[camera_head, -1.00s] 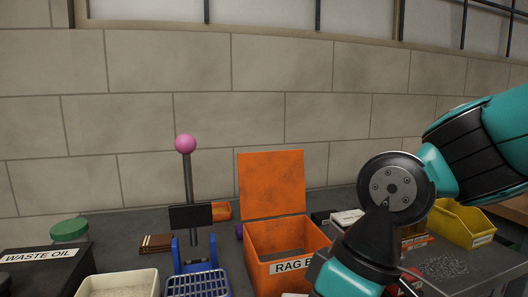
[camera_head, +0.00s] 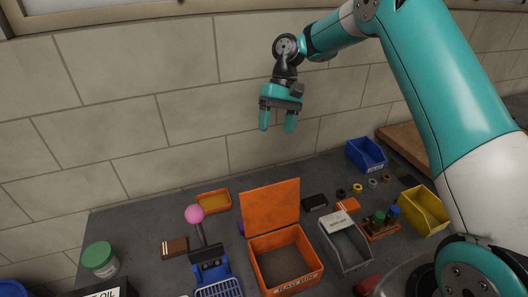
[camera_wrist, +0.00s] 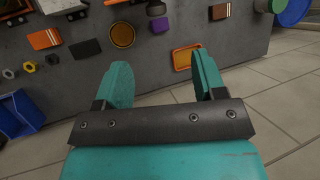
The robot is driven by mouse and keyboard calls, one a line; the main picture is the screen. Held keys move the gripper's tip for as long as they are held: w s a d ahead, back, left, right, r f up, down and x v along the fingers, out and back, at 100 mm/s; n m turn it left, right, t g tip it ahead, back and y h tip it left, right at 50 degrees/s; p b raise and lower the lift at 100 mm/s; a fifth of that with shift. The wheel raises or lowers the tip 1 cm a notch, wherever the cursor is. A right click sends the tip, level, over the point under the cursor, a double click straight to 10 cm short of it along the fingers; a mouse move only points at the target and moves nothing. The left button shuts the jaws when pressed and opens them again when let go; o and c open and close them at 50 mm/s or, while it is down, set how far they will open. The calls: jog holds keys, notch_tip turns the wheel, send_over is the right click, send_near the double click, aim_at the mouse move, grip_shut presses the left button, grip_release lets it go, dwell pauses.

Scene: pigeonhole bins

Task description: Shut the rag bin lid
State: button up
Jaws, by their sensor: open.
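The rag bin (camera_head: 284,240) is an open orange box with a "RAG BIN" label on its front, standing on the grey bench in the head view. Its orange lid (camera_head: 270,208) stands up at the back, leaning slightly backward, so the grey inside shows. My gripper (camera_head: 277,126) is open and empty, fingers pointing down, well above the lid in the picture with the wall behind it. Both teal fingers also show in the wrist view (camera_wrist: 163,68), apart with nothing between them. I cannot make out the bin or its lid for certain in the wrist view.
A pink-knobbed lever (camera_head: 195,215) stands left of the bin. Blue (camera_head: 366,155) and yellow (camera_head: 422,210) bins are farther right. A small orange tray (camera_head: 213,200) lies behind left.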

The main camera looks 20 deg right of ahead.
aim_at(268, 183)
jog(key=x, duration=0.5)
jog(key=p+x, duration=0.1)
jog(key=x, duration=0.5)
jog(key=p+x, duration=0.1)
jog(key=x, duration=0.4)
jog(key=shift+w+d+f, duration=0.1)
jog(key=shift+d+f, duration=0.15)
jog(key=shift+f, duration=0.25)
grip_shut()
